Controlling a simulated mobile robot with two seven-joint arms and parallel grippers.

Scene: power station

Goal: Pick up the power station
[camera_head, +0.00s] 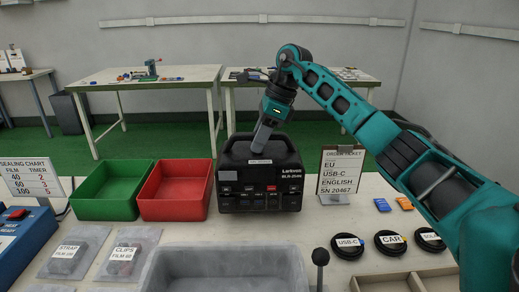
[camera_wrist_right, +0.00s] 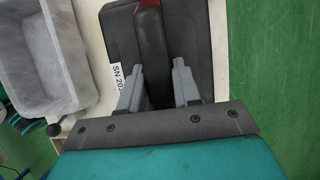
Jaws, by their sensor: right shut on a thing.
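The power station (camera_head: 256,190) is a black box with a top handle, a front panel and a "Larkson" label, upright on the white table in the head view. Its dark top (camera_wrist_right: 115,25) shows in the right wrist view, with the handle (camera_wrist_right: 150,40) running between the fingers. My right gripper (camera_head: 262,140) comes down from above and is shut on the handle; its two grey fingers (camera_wrist_right: 158,88) stand either side of it. The fingertips are partly hidden behind the handle area in the head view. My left gripper is in neither view.
A green bin (camera_head: 103,207) and a red bin (camera_head: 165,206) stand left of the station. An order ticket (camera_head: 341,170) stands right.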

